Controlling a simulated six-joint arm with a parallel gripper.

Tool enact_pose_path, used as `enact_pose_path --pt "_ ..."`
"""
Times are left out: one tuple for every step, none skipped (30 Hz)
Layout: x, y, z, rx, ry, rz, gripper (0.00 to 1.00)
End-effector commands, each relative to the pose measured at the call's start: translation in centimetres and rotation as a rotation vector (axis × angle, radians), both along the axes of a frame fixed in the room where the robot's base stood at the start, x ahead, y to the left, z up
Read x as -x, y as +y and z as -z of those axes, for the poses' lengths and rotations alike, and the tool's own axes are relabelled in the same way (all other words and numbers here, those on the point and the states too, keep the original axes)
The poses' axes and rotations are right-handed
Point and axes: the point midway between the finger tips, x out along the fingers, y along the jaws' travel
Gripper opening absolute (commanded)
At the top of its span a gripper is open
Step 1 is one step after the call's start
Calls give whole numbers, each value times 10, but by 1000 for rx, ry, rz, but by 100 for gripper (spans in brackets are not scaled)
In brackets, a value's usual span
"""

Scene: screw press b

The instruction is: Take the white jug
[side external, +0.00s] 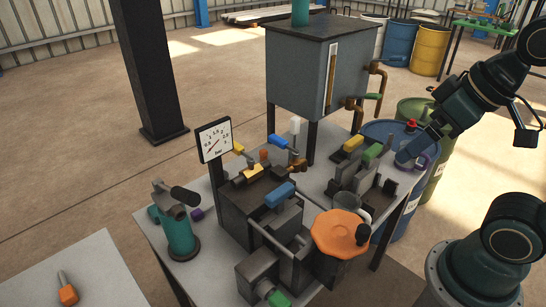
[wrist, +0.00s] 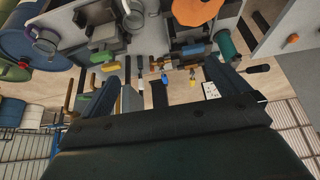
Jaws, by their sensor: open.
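A pale grey-white jug (side external: 347,202) with a light handle stands on the bench beside the orange handwheel; it is the only jug-like white thing I can make out. It also shows near the top edge of the wrist view (wrist: 131,16). My gripper (side external: 411,152) is in the air at the right of the bench, above the blue barrel's side, apart from the jug. In the wrist view its two fingers (wrist: 165,86) are spread wide with nothing held between them.
The orange handwheel (side external: 340,234) is close to the jug. Yellow and green handled clamps (side external: 362,157) stand behind it.

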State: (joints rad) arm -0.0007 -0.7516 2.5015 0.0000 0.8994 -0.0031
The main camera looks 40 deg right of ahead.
Motion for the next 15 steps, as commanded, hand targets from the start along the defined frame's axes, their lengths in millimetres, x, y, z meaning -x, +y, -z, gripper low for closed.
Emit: enact_pose_path --pt "0 0 0 0 0 1 100" --pt "0 0 0 0 0 1 100" --pt "0 0 0 -1 0 2 100" --pt "0 0 0 -1 0 2 100" --pt "0 0 0 -1 0 2 100" --pt "0 0 0 -1 1 2 100" --pt "0 0 0 -1 1 3 100" --pt "0 0 0 -1 1 2 100" --pt "-1 0 0 -1 1 2 100" --pt "-1 0 0 1 2 0 100" --pt "-1 0 0 2 4 -2 100" --pt "-2 -1 0 5 7 -7 100" --pt "-3 -1 1 8 10 -11 100" --pt "-5 -1 1 12 14 -18 100" --pt "-7 -2 2 19 21 -31 100"
